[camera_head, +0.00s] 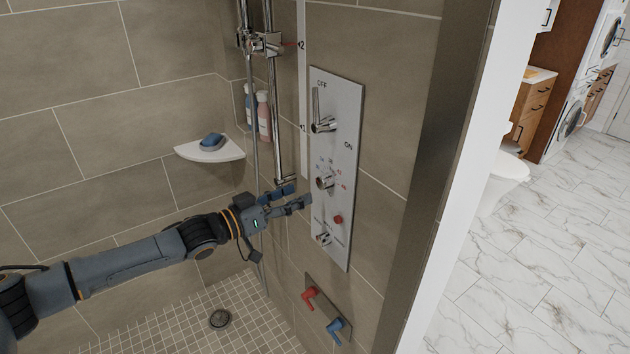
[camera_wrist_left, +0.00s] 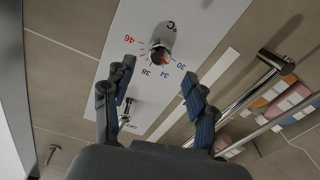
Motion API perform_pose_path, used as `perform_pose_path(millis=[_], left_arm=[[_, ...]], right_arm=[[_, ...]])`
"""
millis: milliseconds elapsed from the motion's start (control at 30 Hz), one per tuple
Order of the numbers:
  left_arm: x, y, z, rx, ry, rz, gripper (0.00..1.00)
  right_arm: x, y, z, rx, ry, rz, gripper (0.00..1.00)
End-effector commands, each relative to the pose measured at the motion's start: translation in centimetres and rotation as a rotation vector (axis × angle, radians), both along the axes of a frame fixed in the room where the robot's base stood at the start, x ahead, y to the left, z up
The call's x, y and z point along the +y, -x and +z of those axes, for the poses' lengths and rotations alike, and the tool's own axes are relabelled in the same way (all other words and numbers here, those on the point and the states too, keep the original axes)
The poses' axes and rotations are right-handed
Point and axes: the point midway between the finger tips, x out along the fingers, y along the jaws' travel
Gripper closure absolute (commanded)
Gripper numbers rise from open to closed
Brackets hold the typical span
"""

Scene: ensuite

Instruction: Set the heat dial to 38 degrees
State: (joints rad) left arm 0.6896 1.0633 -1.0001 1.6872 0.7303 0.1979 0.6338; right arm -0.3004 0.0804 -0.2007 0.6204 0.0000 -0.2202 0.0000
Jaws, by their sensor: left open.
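The heat dial (camera_head: 326,182) is a round metal knob in the middle of the light grey shower panel (camera_head: 349,105). In the left wrist view the dial (camera_wrist_left: 162,40) has a scale around it with a red 46, black 38, and blue 34 and 30. I cannot tell for sure which number it points at. My left gripper (camera_head: 298,194) is open and empty, just left of the dial. In the left wrist view its two blue-padded fingers (camera_wrist_left: 158,80) point toward the dial, with the dial ahead of them and apart from both. My right gripper is not in view.
The panel also carries a lever (camera_head: 321,122) above, a red button (camera_head: 338,220) and a small lower knob (camera_head: 323,239). A vertical shower rail (camera_head: 273,110) stands close left of it. A corner shelf (camera_head: 215,153) is farther left. Red (camera_head: 309,295) and blue (camera_head: 335,328) taps sit below.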

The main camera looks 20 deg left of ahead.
Motion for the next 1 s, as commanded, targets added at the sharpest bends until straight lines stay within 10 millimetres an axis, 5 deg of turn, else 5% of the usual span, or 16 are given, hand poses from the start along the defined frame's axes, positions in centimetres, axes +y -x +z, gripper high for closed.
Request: perform_pose_path(millis=[300, 733, 1000], left_arm=[[-3.1, -4.4, 0.2, -0.001, -0.001, 0.000, 0.43], [-3.7, -5.2, -0.1, 0.000, -0.002, 0.001, 0.43], [-3.7, -5.2, -0.1, 0.000, -0.002, 0.001, 0.96]], right_arm=[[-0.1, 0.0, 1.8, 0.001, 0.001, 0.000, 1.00], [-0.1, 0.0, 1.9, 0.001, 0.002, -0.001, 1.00], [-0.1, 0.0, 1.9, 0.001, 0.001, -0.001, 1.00]])
